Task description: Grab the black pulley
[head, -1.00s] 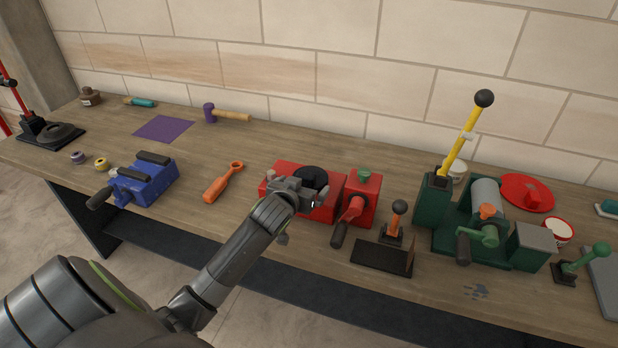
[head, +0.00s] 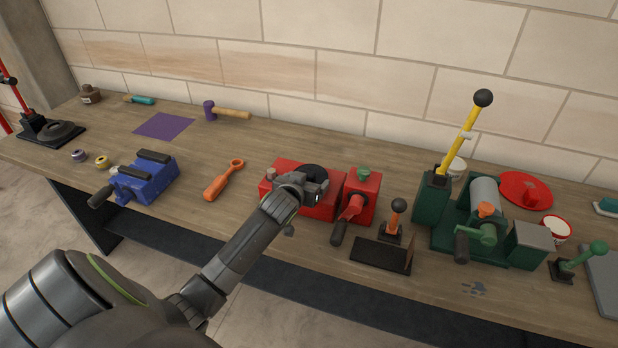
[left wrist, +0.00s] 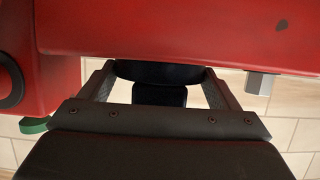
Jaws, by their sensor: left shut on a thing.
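The black pulley (head: 314,171) is a dark round disc at the red machine (head: 291,170) in the middle of the bench. My left gripper (head: 316,190) covers the pulley's near side in the head view. In the left wrist view, the fingers of my left gripper (left wrist: 160,88) stand on both sides of the black pulley (left wrist: 160,72) and are shut on it. The red machine (left wrist: 180,35) fills the top of that view, close to the fingers. My right gripper is in neither view.
A red block with a crank (head: 357,200) stands right of the pulley. An orange tool (head: 223,182) and a blue vise (head: 143,180) lie left. Bare bench (head: 250,150) shows behind.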

